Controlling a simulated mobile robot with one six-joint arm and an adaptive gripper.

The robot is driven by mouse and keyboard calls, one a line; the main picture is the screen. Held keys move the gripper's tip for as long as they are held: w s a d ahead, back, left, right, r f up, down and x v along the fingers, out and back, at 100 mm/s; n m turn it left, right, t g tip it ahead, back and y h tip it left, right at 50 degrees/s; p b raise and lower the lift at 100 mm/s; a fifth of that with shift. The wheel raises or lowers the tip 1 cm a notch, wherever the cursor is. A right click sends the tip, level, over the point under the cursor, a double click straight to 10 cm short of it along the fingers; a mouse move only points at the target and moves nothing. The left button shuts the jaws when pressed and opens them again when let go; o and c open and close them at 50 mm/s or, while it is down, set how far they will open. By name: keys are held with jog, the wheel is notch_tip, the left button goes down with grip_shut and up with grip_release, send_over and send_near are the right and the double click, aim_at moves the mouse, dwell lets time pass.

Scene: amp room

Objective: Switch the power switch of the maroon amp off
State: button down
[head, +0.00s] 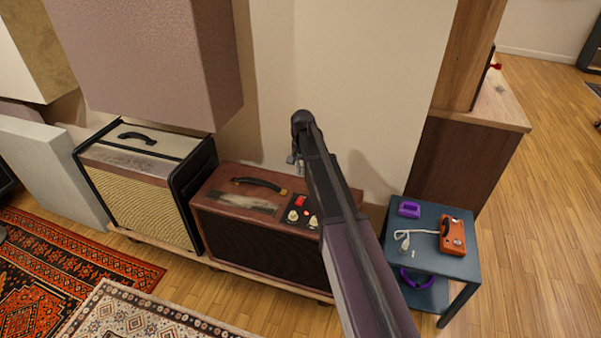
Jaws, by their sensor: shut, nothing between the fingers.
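The maroon amp (262,244) stands low against the wall, with a black handle and a worn patch on its top. Its small control panel at the top right carries a red switch (300,201), a small red light and cream knobs (293,216). I cannot tell which way the switch is tipped. My arm crosses the picture from the bottom and covers the right part of the amp. My gripper (293,161) shows small at the arm's far end, above and behind the panel in the picture. It is shut and empty; its fingertips are partly hidden.
A cream-and-black amp (140,190) stands left of the maroon one. A large mauve panel (145,65) hangs above them. At right, a dark side table (462,268) holds an orange device (453,236) and a purple item (409,209). Rugs lie in front at left.

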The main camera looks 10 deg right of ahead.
aim_at(300, 202)
jog(key=shift+s+a+f+b, duration=0.15)
jog(key=shift+s+f+b, duration=0.05)
jog(key=shift+f+b, duration=1.8)
jog(key=shift+s+a+f+b, duration=0.1)
jog(key=shift+s+f+b, duration=0.15)
jog(key=shift+f+b, duration=1.8)
jog(key=shift+s+a+f+b, duration=0.15)
jog(key=shift+s+f+b, duration=0.05)
jog(key=shift+f+b, duration=1.8)
jog(key=shift+f, duration=0.15)
jog(key=shift+d+f, duration=0.1)
jog(key=shift+d, duration=0.15)
